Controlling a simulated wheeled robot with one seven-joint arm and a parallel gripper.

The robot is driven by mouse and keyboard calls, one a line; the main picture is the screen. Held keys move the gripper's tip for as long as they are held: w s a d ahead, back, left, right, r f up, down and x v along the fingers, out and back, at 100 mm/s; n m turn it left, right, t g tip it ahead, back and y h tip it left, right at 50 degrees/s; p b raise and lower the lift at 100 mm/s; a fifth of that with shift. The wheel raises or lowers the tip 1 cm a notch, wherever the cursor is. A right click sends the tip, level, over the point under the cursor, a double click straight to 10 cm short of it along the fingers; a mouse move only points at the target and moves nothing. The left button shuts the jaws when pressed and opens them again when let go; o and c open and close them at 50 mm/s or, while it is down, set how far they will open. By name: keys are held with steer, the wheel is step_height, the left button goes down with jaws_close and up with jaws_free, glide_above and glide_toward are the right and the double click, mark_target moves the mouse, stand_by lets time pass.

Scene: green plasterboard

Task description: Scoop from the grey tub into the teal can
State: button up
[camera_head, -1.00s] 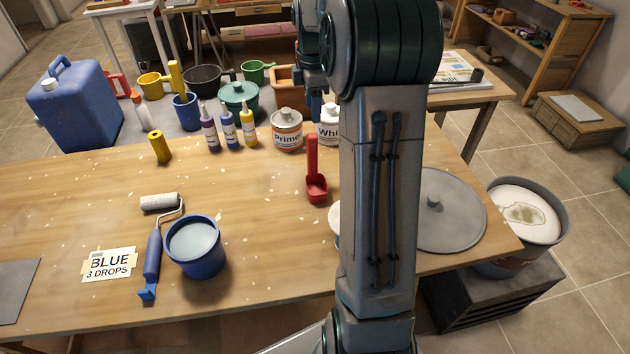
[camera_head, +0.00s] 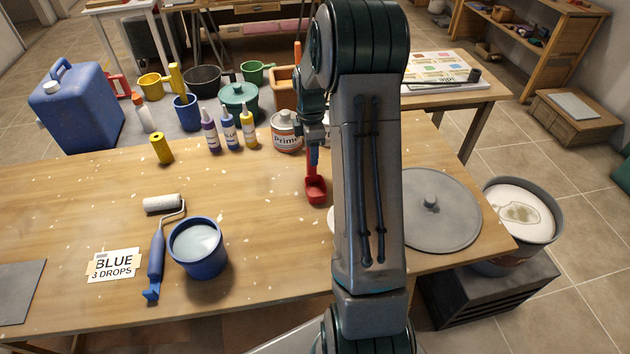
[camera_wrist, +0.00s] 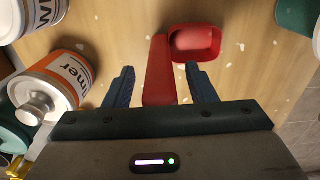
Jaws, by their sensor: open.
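A red scoop (camera_head: 316,190) lies on the wooden table, and its bowl and handle also show in the wrist view (camera_wrist: 195,42). My gripper (camera_wrist: 159,72) is open, with one blue finger on each side of the scoop's handle. In the head view my gripper (camera_head: 314,156) is at the handle, partly hidden by my arm. The grey tub (camera_head: 553,233), with white stuff inside, stands right of the table. A teal container (camera_wrist: 298,14) is cut off at the wrist view's upper right corner. My arm hides most of that spot in the head view.
A primer can (camera_head: 286,137) stands close left of my gripper. A grey round lid (camera_head: 452,225) lies at the table's right end. A blue bucket (camera_head: 203,262) and a paint roller (camera_head: 157,250) are at front left.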

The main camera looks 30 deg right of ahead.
jaws_close()
